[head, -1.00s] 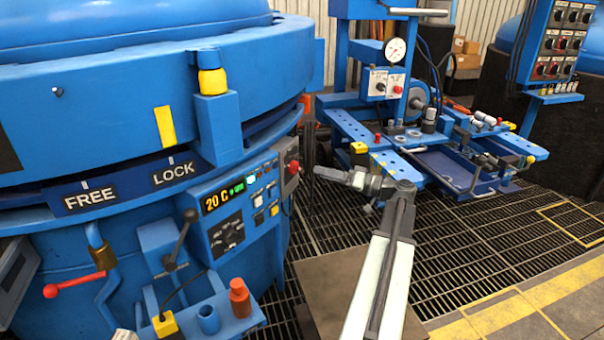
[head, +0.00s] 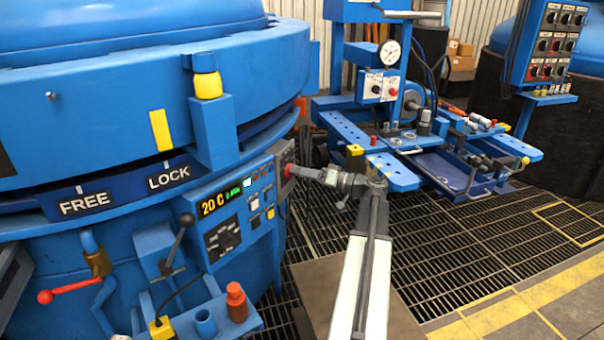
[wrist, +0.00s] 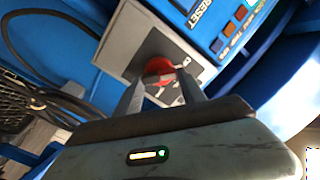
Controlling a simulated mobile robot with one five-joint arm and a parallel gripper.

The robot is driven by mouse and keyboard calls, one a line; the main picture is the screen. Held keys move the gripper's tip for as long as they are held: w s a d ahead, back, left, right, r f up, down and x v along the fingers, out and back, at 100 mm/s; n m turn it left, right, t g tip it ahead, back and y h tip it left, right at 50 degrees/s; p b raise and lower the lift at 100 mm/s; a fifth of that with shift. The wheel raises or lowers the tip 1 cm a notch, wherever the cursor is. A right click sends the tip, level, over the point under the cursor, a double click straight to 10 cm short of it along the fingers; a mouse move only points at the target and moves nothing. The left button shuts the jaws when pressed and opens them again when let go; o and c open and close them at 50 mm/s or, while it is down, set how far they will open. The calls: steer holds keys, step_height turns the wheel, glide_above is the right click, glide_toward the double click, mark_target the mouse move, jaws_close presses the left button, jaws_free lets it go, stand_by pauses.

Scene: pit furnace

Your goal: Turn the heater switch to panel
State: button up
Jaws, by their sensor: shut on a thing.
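The heater switch is a red knob (wrist: 158,66) on a grey plate (wrist: 128,38) at the side of the furnace's control panel. In the head view the grey plate (head: 282,156) is seen edge-on, and the knob is mostly hidden by the gripper. My gripper (wrist: 163,84) reaches the knob with one finger on each side and is shut on it. In the head view my gripper (head: 296,171) points left into the plate. The markings around the knob are too small to read.
The panel (head: 228,215) shows "20 C" beside several small buttons. A black-handled lever (head: 180,238) and a red-handled crank (head: 72,287) stand to its left. A blue workbench with a gauge (head: 392,50) is behind my arm. Open grating floor (head: 470,255) lies to the right.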

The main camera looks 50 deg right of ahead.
steer(key=shift+m, duration=0.3)
steer(key=m, duration=0.9)
steer(key=shift+f, duration=0.2)
stand_by(0.4)
steer(key=o, duration=1.4)
steer(key=shift+c, duration=0.2)
steer(key=shift+s+d, duration=0.1)
